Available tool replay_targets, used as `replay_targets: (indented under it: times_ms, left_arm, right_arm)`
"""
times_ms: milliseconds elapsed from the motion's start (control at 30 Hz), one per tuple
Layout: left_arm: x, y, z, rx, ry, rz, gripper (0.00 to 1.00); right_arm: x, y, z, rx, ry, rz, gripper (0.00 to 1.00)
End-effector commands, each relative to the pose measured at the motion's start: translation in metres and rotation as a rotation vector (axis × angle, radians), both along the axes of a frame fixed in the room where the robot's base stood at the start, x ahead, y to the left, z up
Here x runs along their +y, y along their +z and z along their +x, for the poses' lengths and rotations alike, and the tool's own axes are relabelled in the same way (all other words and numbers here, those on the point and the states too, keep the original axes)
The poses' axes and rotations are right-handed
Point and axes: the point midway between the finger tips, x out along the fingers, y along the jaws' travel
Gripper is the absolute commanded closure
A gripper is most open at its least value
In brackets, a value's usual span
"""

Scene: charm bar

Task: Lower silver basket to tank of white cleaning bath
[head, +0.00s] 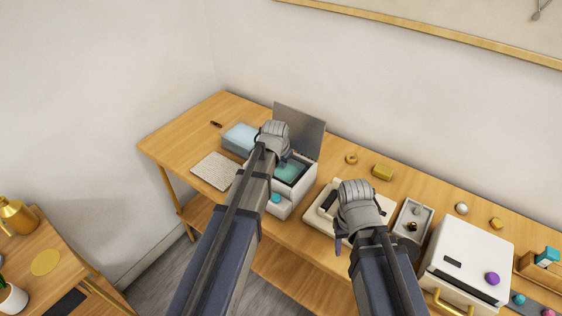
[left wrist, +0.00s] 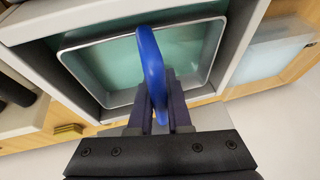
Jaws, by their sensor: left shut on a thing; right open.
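The white cleaning bath (head: 283,207) stands on the wooden bench with its grey lid (head: 300,130) raised at the back. Its tank opening (left wrist: 240,42) shows a dark inner edge in the left wrist view. The silver basket (left wrist: 88,76) lies within the outline of the opening, teal showing inside it; how deep it sits I cannot tell. My left gripper (left wrist: 160,112) is shut on the basket's blue handle (left wrist: 150,62). In the head view my left gripper (head: 275,145) is over the bath, hiding part of it. My right gripper (head: 357,200) is open, to the right of the bath.
A pale blue box (head: 240,138) and a woven mat (head: 214,171) lie left of the bath. A cream tray (head: 318,216), a grey tray (head: 405,232) and a white box with a gold handle (head: 468,255) stand to the right. Small gold pieces (head: 382,172) lie behind.

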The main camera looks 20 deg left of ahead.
Motion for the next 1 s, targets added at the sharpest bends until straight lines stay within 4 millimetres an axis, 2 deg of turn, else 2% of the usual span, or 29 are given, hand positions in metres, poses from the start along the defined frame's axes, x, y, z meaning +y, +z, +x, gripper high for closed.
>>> replay_targets:
  times_ms: [1000]
  left_arm:
    - [0.0,-0.038,0.0,0.0,0.0,0.0,1.0]
  right_arm:
    - [0.0,-0.038,0.0,0.0,0.0,0.0,0.49]
